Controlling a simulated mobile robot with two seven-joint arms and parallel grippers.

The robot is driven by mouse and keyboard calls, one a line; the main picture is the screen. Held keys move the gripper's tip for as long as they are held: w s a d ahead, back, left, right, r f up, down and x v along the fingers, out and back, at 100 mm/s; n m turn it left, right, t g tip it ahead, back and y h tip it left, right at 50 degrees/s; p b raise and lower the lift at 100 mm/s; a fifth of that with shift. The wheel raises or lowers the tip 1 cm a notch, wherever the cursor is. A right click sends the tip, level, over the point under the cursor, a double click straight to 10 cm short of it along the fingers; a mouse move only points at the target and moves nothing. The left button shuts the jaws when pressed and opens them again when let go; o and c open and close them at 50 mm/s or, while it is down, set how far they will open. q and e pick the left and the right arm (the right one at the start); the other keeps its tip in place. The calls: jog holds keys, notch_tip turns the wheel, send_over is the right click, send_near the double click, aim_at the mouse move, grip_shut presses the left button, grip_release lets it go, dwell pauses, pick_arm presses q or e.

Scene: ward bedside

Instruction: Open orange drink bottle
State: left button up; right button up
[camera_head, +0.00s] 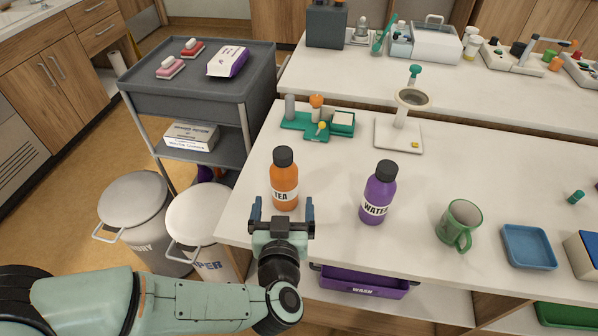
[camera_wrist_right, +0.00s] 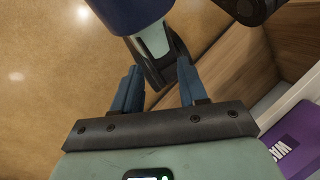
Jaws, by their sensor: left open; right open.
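The orange drink bottle (camera_head: 285,183) has a black cap and a white TEA label. It stands upright on the white table near its left front edge, with the cap on. My left gripper (camera_head: 281,204) is open just in front of the bottle's lower part, its blue fingers pointing toward the bottle. I cannot tell whether the fingers reach the bottle's sides. My right gripper shows in the right wrist view (camera_wrist_right: 158,88), open and empty, with floor and wood behind it. It is out of the head view.
A purple WATER bottle (camera_head: 378,193) stands to the right of the orange one. Further right are a green mug (camera_head: 459,225) and a blue tray (camera_head: 528,246). A green rack (camera_head: 317,124) and a white stand (camera_head: 399,135) are behind. A purple bin (camera_head: 361,283) sits below the table's front edge.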

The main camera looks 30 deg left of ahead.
aim_at(285, 184)
pick_arm(q)
jog(key=p+x, duration=0.3)
jog(key=x, duration=0.3)
jog(key=shift+w+a, duration=0.15)
jog(key=shift+w, duration=0.05)
jog(key=x, duration=0.6)
jog(key=shift+w+a+b, duration=0.15)
jog(key=shift+a+b, duration=0.1)
jog(key=shift+b, duration=0.15)
jog(key=c, duration=1.2)
pick_arm(e)
jog(key=shift+s+r, duration=0.3)
jog(key=shift+r, duration=0.2)
jog(key=shift+s+r, duration=0.25)
jog(key=shift+r, duration=0.25)
